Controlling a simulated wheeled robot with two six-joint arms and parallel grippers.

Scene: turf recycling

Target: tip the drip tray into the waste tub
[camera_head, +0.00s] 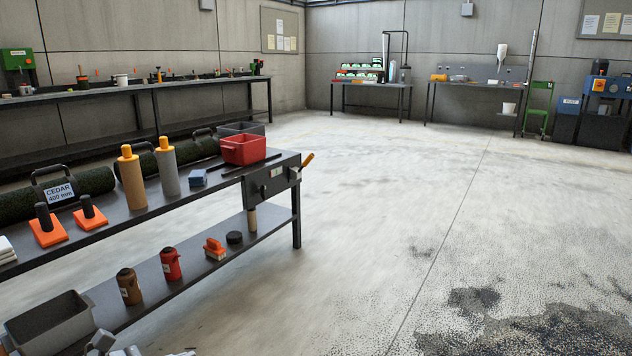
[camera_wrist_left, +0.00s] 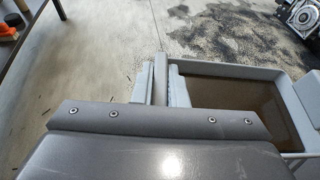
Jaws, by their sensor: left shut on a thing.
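My left gripper (camera_wrist_left: 161,88) is shut on the narrow grey end piece of the drip tray. The light grey tray (camera_wrist_left: 286,101) extends to the right of the fingers in the left wrist view. A dull brown layer covers its floor, and the tray looks roughly level. In the head view only part of my left gripper (camera_head: 127,350) shows at the bottom left edge; most of the tray is out of frame. An open grey tub (camera_head: 52,332) stands beyond the gripper at lower left; I cannot tell whether it is the waste tub. My right gripper is not in view.
A dark bench (camera_head: 135,212) with a lower shelf runs along the left. Its top holds a red crate (camera_head: 244,149), rollers and orange-based tools; bottles and a brush stand on the shelf. The concrete floor (camera_head: 350,220) to the right is clear, with dark stains.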

